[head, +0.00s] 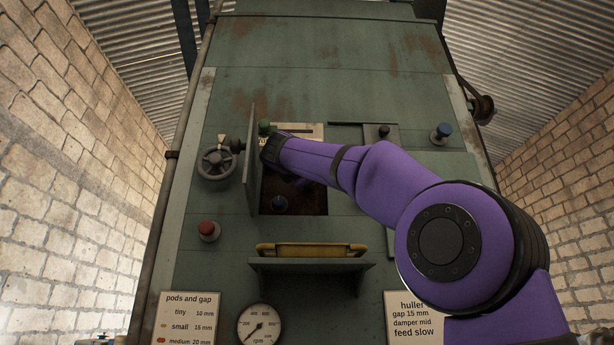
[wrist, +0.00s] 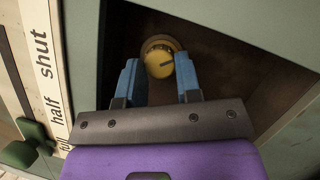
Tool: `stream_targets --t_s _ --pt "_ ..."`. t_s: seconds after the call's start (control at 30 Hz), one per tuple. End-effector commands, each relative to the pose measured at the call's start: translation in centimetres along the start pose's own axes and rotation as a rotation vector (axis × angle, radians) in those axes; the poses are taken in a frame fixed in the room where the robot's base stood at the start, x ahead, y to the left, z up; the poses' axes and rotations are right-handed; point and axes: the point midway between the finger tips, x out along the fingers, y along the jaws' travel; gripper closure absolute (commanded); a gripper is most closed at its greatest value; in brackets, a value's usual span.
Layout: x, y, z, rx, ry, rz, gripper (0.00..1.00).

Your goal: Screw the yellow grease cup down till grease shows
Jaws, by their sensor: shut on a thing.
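The yellow grease cup (wrist: 159,65) shows in the wrist view inside a dark recess, with a dark line on its face and a brownish ring around its upper edge. I cannot make out any grease. The two blue fingers of my gripper (wrist: 157,72) stand on either side of the cup and are shut on it. In the head view my purple arm reaches into the open hatch (head: 308,205), and its black wrist end covers the hatch's upper left. The yellow cup and my fingers are hidden there.
The open hatch door (head: 252,165) stands close left of my wrist. A handwheel (head: 216,162), red cup (head: 208,230) and yellow handle (head: 310,249) are nearby. A lettered scale (wrist: 45,70) and green knob (wrist: 32,140) show at left.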

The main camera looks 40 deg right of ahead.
Motion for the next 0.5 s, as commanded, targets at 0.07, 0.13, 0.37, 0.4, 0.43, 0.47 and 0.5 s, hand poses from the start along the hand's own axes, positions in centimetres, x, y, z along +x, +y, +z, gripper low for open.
stream_targets --t_s 0.07,0.13,0.37,0.4,0.43,0.47,0.5 --pt "0.04 0.06 -0.08 0.066 -0.002 -0.029 0.92" --pt "0.04 0.11 -0.06 0.128 -0.005 -0.054 0.92" --pt "0.08 0.26 -0.07 0.326 -0.012 -0.135 0.92" --pt "0.08 0.28 -0.08 0.358 -0.012 -0.148 0.92" --pt "0.07 0.33 -0.03 0.382 -0.014 -0.157 0.92" --pt "0.07 0.31 -0.03 0.404 -0.014 -0.168 0.92" --pt "0.08 0.36 -0.02 0.434 -0.015 -0.179 0.92"
